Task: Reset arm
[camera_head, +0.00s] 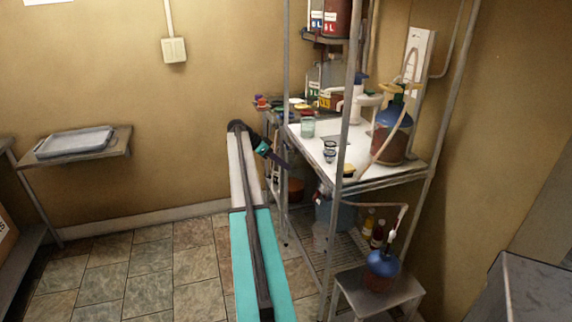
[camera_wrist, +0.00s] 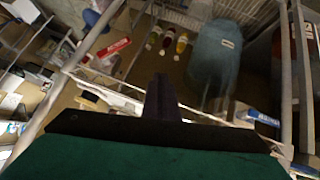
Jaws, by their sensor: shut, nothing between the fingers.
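My gripper (camera_head: 280,160) is at the end of my outstretched arm, close to the left side of the metal shelf rack (camera_head: 347,120). In the wrist view its dark fingers (camera_wrist: 161,95) are together, with nothing seen between them.
The rack's white shelf (camera_head: 345,150) carries jars, small cups and a large brown jug (camera_head: 390,135). A blue vessel (camera_head: 382,268) with a tube stands on a low stool (camera_head: 375,298). A grey tray (camera_head: 75,142) lies on a left side table. The tiled floor (camera_head: 150,265) at left is clear.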

